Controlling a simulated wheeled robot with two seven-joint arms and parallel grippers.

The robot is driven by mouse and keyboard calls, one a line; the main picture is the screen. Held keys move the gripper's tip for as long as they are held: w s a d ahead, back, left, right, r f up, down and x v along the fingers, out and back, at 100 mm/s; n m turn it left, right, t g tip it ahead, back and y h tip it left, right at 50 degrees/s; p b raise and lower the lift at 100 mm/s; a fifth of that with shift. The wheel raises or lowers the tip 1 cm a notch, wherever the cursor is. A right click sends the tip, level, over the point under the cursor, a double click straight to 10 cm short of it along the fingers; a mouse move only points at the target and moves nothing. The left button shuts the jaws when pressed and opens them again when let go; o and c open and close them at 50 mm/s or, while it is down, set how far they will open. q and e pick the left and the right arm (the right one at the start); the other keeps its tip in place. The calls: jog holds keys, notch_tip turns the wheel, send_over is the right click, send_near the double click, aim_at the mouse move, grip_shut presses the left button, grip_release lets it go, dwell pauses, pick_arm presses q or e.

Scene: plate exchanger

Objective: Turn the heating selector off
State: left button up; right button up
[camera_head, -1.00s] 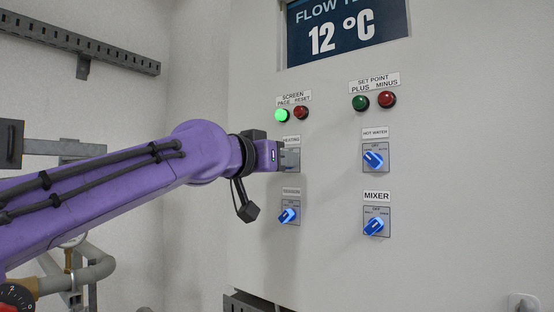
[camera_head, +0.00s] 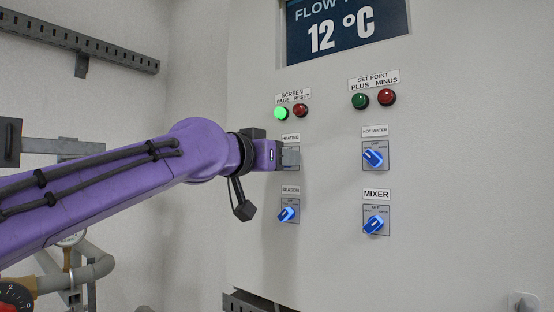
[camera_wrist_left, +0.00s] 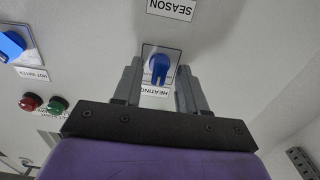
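The heating selector is a blue knob (camera_wrist_left: 160,68) on a small plate, with an upside-down HEATING label in the left wrist view. Its handle looks close to upright there. In the head view my gripper hides the knob, and only the HEATING label (camera_head: 290,138) shows clearly. My left gripper (camera_wrist_left: 159,66) is open, one grey finger on each side of the knob, with a visible gap to each. I cannot tell how deep the fingertips reach around it. In the head view the left gripper (camera_head: 290,157) is at the panel face. My right gripper is not in view.
The season selector (camera_head: 287,214) is just below, the hot water selector (camera_head: 373,158) and mixer selector (camera_head: 374,223) to the right. A lit green button (camera_head: 281,113) and a red button (camera_head: 300,111) are above. The display (camera_head: 345,30) reads 12 °C. Pipes (camera_head: 90,268) stand at lower left.

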pick_arm(q)
jog(key=b+v, duration=0.7)
jog(key=v, duration=0.3)
jog(key=shift+b, duration=0.35)
jog(key=shift+s+a, duration=0.1)
jog(key=shift+s, duration=0.1)
